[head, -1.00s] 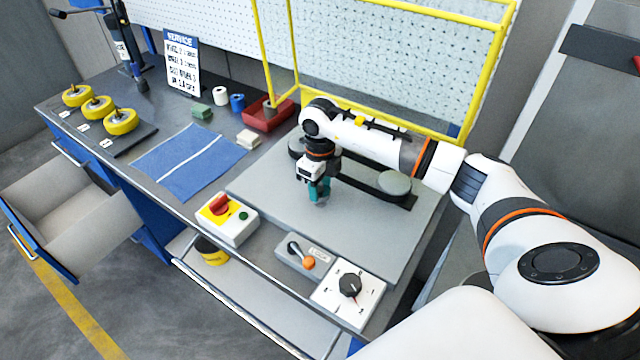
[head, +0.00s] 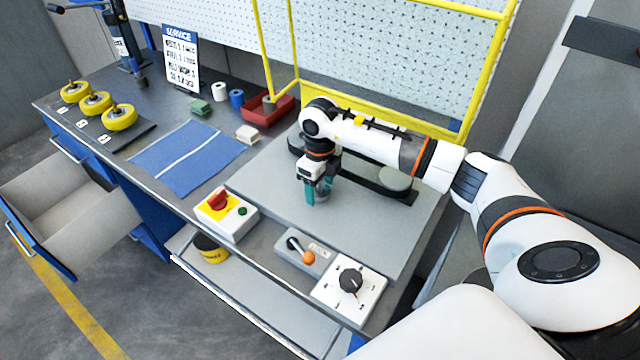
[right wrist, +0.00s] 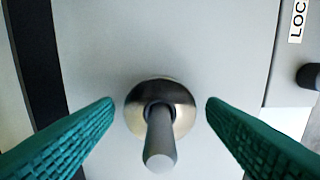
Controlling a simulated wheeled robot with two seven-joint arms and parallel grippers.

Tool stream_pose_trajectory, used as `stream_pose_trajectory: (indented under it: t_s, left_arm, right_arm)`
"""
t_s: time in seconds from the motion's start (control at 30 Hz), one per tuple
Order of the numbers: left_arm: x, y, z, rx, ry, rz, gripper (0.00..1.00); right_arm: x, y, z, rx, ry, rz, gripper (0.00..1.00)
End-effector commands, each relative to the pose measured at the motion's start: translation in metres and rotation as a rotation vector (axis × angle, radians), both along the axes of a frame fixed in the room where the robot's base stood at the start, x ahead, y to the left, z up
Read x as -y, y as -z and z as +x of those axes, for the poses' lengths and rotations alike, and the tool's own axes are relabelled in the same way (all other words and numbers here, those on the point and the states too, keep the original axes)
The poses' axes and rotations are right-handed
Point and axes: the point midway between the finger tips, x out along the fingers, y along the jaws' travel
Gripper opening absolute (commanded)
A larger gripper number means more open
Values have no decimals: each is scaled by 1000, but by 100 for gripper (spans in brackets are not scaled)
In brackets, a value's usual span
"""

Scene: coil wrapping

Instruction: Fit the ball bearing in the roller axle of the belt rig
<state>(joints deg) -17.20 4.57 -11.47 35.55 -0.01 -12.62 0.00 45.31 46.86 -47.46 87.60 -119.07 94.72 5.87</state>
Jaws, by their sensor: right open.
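The ball bearing (right wrist: 181,108) is a shiny metal ring in the right wrist view. It sits around the grey roller axle (right wrist: 159,150), which points up at the camera. How deep the ring is seated cannot be told. My right gripper (right wrist: 160,105) is open, with one teal finger on each side of the ring and a visible gap to it. In the head view my right gripper (head: 317,192) points down over the grey plate of the belt rig (head: 275,205). The bearing is hard to make out there. My left gripper is not in view.
A black belt with a grey pulley (head: 397,179) lies behind my gripper. A red-knob switch box (head: 226,215), a lever box (head: 304,249) and a dial box (head: 350,284) line the front. A blue mat (head: 187,157), red tray (head: 266,108) and yellow wheels (head: 119,117) stand left.

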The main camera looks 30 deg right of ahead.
Motion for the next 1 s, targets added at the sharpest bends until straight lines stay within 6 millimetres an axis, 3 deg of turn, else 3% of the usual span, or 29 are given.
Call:
stream_pose_trajectory:
  t_s: [0.27, 0.7, 1.0]
  left_arm:
    - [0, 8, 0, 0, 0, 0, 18]
    - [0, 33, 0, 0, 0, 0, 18]
    - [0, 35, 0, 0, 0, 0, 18]
  right_arm:
    - [0, -16, 1, 4, -1, 1, 66]
    - [0, -102, 1, 4, -1, 0, 66]
    - [0, -120, 0, 0, 0, 0, 66]
